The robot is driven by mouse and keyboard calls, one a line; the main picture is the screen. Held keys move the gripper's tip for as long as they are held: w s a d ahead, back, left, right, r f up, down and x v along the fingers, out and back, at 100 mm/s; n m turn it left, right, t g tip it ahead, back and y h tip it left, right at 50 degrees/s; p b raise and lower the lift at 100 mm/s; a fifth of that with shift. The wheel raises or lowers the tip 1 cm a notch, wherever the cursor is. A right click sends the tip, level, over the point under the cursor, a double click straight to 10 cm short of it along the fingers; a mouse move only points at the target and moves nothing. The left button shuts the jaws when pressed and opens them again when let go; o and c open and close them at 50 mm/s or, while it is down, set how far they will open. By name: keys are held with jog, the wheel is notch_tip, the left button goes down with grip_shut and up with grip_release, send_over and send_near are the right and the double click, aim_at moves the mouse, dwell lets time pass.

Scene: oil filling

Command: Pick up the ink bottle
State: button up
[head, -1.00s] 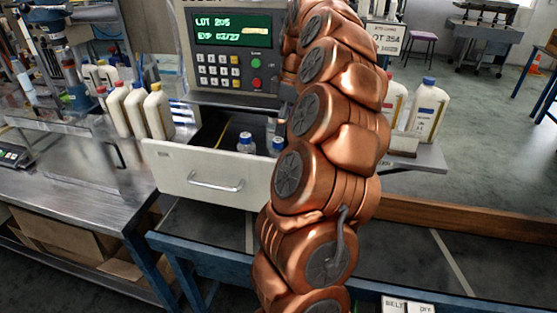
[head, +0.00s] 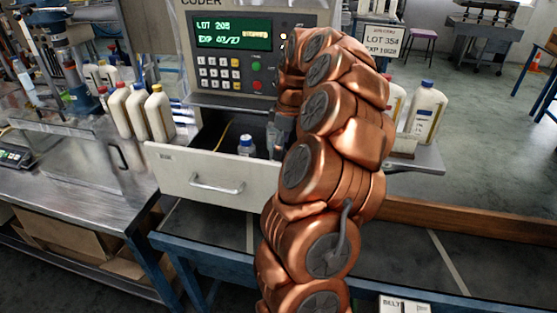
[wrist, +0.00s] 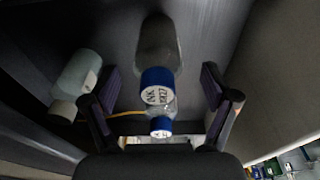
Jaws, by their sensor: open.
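In the wrist view an ink bottle (wrist: 158,48) with a blue cap and a white label reading INK stands inside the drawer, seen from above. My gripper (wrist: 162,98) is open, with one dark finger on each side of the blue cap and gaps between. In the head view my gripper (head: 283,130) reaches down into the open drawer (head: 212,185). One small blue-capped bottle (head: 246,145) shows left of it; what lies between the fingers is hidden there.
The coder (head: 233,70) stands right behind the drawer. White jugs with coloured caps (head: 142,112) stand on the left, and a white jug (head: 425,112) stands on the right shelf. The drawer walls are close around my gripper. A yellow cable (wrist: 125,114) runs inside the drawer.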

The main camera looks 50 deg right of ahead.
jog(key=shift+w+f+p, duration=0.25)
jog(key=shift+f+p, duration=0.15)
jog(key=shift+f, duration=0.7)
jog(key=shift+w+f+p, duration=0.25)
jog(key=shift+f+p, duration=0.15)
jog(key=shift+f, duration=0.65)
jog(key=c, duration=1.4)
jog(key=shift+r, duration=0.1)
jog(key=shift+c, duration=0.2)
notch_tip(320, 180, up, 18)
jog(key=b, duration=0.4)
